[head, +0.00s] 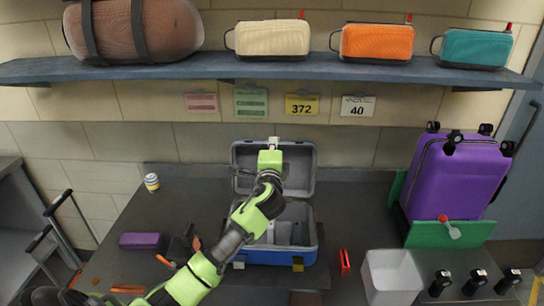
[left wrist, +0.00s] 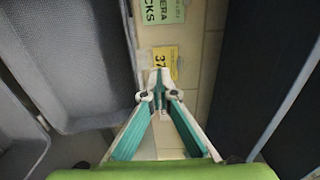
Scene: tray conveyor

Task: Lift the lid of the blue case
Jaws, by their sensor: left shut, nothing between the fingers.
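The blue case (head: 320,235) stands on the dark table, open, with a grey inside. Its lid (head: 243,161) is raised and stands roughly upright at the back, grey lining towards me. Its lining also seems to fill the left of the left wrist view (left wrist: 80,50). My left gripper (head: 273,142) is at the lid's top edge, in front of the lid's middle. In the left wrist view its fingers (left wrist: 158,82) are shut with nothing between them. My left arm hides part of the lid and case. My right gripper is not in view.
A shelf (head: 350,66) with several bags runs above the lid. A purple suitcase (head: 450,178) stands at right, near a white bin (head: 391,272) and black items. Table right of the case's lid is clear.

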